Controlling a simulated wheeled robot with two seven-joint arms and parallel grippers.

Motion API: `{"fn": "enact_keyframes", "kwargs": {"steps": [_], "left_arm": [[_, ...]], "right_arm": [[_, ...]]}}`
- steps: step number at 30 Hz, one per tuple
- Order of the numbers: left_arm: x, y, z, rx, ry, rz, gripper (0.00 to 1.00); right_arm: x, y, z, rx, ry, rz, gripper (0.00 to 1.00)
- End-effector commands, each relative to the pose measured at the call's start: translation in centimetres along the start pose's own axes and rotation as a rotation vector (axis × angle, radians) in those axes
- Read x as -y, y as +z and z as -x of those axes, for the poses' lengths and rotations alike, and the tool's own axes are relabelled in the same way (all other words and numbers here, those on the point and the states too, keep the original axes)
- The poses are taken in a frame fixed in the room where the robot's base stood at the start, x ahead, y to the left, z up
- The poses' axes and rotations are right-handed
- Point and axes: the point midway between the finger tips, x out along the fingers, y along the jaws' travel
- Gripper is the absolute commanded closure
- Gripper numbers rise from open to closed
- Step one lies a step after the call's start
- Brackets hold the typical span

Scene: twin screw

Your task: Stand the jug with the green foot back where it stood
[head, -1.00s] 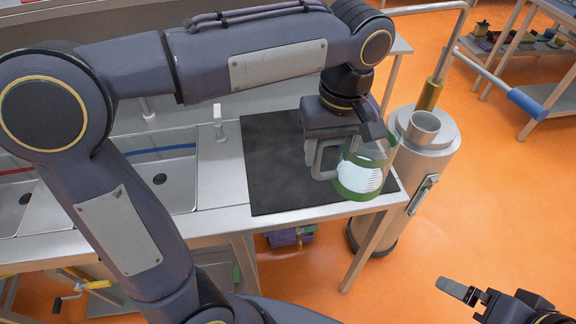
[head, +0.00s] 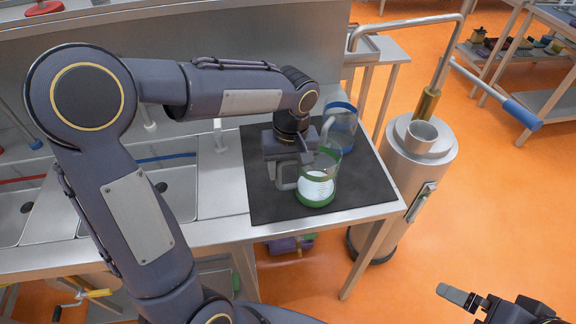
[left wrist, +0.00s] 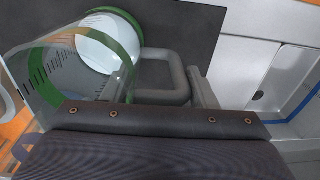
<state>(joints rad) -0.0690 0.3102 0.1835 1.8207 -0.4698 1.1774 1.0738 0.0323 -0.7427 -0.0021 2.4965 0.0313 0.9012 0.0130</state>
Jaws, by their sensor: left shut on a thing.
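The jug with the green foot (head: 317,188) is clear, with a green rim, dark scale marks and something white low inside. It is about upright over the front right of the dark mat (head: 262,205); I cannot tell whether its foot touches. My left gripper (head: 288,172) is shut on its grey handle, left of the body. In the left wrist view the jug (left wrist: 85,75) is at the upper left, its handle (left wrist: 165,56) beside it. My right gripper (head: 462,294) is at the lower right, away from the counter; its jaw gap is unclear.
A second clear jug with a blue rim (head: 341,132) stands on the mat behind the green one, partly hidden. Sinks (head: 168,188) lie to the left. A metal cylinder with a pipe (head: 420,150) stands right of the counter. The mat's front left is clear.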

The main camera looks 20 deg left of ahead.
Motion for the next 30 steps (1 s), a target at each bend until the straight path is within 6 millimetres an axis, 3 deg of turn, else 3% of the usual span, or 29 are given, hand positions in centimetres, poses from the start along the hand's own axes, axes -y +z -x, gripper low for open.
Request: {"fn": "enact_keyframes", "kwargs": {"steps": [10, 11, 15, 24, 30], "left_arm": [[-0.1, 0.0, -0.4, -0.002, 0.002, 0.001, 1.00], [0.0, 0.0, -0.4, -0.001, 0.001, 0.001, 0.46], [0.0, 0.0, -0.3, 0.000, 0.001, 0.001, 0.28], [0.0, 0.0, -0.2, -0.001, 0.001, 0.001, 0.25], [-0.1, -0.1, 1.9, -0.005, 0.005, 0.002, 0.25]], "right_arm": [[-0.1, 0.2, -0.3, 0.000, 0.000, 0.000, 0.00], [-0.1, 0.1, -0.3, 0.000, 0.000, 0.000, 0.00], [-0.1, 0.1, -0.2, 0.000, 0.000, 0.000, 0.00], [-0.1, 0.1, -0.1, 0.000, 0.000, 0.000, 0.00], [0.0, 0.0, 0.0, 0.000, 0.000, 0.000, 0.00]]}}
